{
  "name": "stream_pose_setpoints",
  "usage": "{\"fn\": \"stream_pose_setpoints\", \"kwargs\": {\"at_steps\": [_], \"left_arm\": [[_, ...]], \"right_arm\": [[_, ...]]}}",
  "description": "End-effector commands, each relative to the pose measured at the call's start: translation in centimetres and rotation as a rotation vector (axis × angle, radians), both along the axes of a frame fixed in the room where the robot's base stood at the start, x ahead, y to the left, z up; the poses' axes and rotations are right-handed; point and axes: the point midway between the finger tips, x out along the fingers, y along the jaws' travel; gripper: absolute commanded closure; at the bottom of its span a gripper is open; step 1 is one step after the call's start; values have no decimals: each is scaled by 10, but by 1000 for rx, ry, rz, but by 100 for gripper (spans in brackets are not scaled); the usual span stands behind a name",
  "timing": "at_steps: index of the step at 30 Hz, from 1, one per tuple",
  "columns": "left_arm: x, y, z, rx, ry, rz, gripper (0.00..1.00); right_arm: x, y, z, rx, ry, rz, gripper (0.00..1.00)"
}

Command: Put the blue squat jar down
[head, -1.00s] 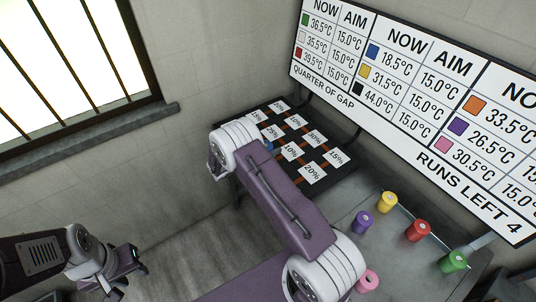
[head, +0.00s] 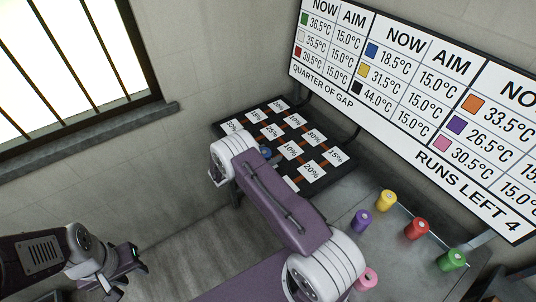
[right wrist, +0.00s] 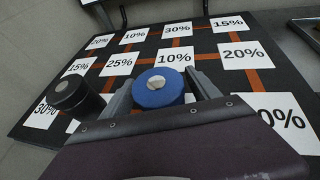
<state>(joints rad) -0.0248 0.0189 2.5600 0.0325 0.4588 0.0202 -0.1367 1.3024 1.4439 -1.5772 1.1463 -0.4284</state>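The blue squat jar (right wrist: 157,90) has a pale knob on top and sits between the two fingers of my right gripper (right wrist: 160,78) in the right wrist view. The fingers appear shut on its sides. In the head view a bit of the blue jar (head: 265,152) shows beside my right arm, over the black board (head: 338,170) with white percent cards. I cannot tell whether its base touches the board. My left gripper (head: 125,262) is low at the left of the head view, far from the jar; its finger opening is unclear.
A black jar (right wrist: 78,96) stands on the board left of my right gripper. Purple (head: 360,222), yellow (head: 386,201), red (head: 416,229), green (head: 452,260) and pink (head: 367,279) jars stand on the grey counter. A temperature sign (head: 420,100) hangs behind.

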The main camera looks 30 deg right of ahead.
Motion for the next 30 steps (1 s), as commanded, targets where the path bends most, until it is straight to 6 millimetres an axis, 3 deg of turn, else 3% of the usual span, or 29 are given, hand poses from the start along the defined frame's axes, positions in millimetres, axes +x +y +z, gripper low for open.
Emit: {"fn": "stream_pose_setpoints", "kwargs": {"at_steps": [9,21,30], "left_arm": [[0,0,5,0,0,0,64],[0,0,-9,0,0,0,64],[0,0,-11,0,0,0,64]], "right_arm": [[0,3,6,0,-1,2,30],[-27,88,40,1,-2,3,30],[-35,106,49,0,0,-1,30]]}}
